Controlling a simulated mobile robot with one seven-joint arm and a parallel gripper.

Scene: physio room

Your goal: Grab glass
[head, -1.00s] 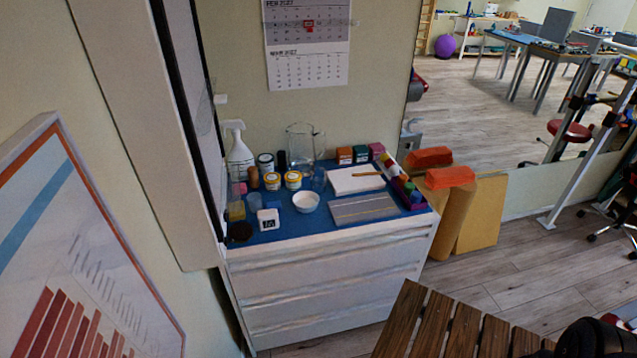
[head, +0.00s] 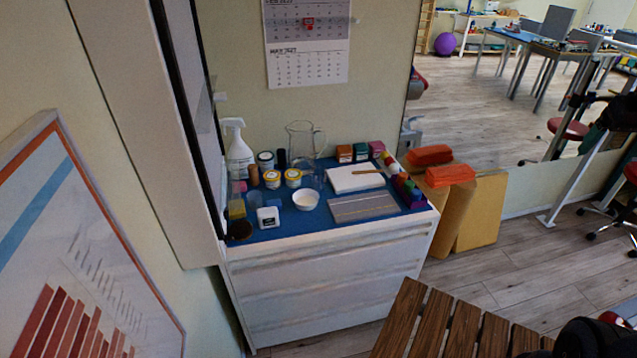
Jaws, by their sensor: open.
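A small clear drinking glass (head: 317,179) stands on the blue top of a white drawer cabinet (head: 330,275), in front of a clear glass jug (head: 301,142). Its outline is faint against the blue. A second small translucent cup (head: 255,201) stands further left, behind a white box (head: 268,217). A white bowl (head: 306,199) sits just in front of the clear glass. My gripper does not show in the head view.
Jars (head: 272,179), a spray bottle (head: 238,150), a white board (head: 354,179) and a grey ruled pad (head: 363,208) crowd the top. A tall panel borders its left. A slatted wooden bench (head: 450,330) stands in front at right; floor shows beyond it.

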